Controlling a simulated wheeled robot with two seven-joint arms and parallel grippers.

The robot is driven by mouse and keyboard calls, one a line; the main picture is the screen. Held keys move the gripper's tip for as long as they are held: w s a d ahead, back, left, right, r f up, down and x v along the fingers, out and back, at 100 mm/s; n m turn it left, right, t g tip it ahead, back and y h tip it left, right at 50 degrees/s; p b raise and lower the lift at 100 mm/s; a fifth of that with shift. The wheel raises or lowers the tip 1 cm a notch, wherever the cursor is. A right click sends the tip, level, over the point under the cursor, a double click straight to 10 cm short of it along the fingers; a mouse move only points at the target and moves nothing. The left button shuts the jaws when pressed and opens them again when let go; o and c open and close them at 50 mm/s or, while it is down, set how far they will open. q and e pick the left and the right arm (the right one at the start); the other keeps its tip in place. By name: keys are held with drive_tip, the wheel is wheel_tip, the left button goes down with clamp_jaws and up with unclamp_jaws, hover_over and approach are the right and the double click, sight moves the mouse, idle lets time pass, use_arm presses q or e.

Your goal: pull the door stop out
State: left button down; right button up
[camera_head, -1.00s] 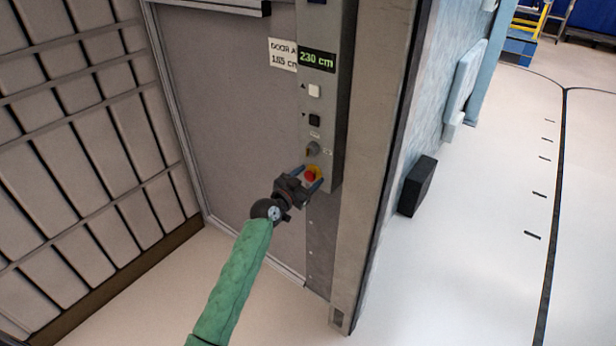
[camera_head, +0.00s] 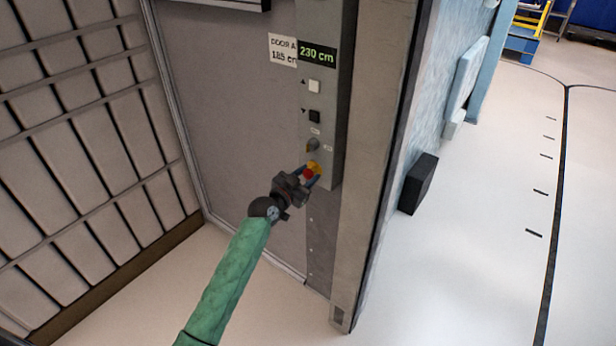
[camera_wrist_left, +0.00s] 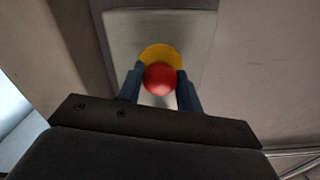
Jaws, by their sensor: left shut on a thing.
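The door stop is a red round button (camera_head: 308,174) on a yellow base (camera_head: 314,166), low on the grey control panel (camera_head: 322,140). My left gripper (camera_head: 309,175) is at the button with its fingers closed on its sides. In the left wrist view the red button (camera_wrist_left: 160,79) sits between the two blue fingers (camera_wrist_left: 160,90), with the yellow base (camera_wrist_left: 161,54) behind it. I cannot tell whether the button is pressed in or out. My right gripper is not in view.
Above the button are a rotary switch (camera_head: 312,145), a black button (camera_head: 314,116), a white button (camera_head: 314,86) and a green display (camera_head: 317,56) reading 230 cm. A grey door (camera_head: 225,110) is left of the panel. A black box (camera_head: 418,184) is on the right. Floor (camera_head: 480,250) there is clear.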

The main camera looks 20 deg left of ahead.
use_arm(q)
drive_tip(key=shift+s+f, duration=0.1)
drive_tip(key=c, duration=1.2)
unclamp_jaws()
drive_tip(key=shift+o, duration=1.3)
drive_tip(key=shift+s, duration=0.15)
drive_tip(key=shift+a, duration=0.1)
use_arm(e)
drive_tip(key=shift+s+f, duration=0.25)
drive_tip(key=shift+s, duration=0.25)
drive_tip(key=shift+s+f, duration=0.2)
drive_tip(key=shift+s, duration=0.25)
use_arm(q)
drive_tip(key=shift+s+a, duration=0.1)
drive_tip(key=shift+s, duration=0.2)
drive_tip(key=b+v, duration=0.3)
drive_tip(key=v, duration=0.4)
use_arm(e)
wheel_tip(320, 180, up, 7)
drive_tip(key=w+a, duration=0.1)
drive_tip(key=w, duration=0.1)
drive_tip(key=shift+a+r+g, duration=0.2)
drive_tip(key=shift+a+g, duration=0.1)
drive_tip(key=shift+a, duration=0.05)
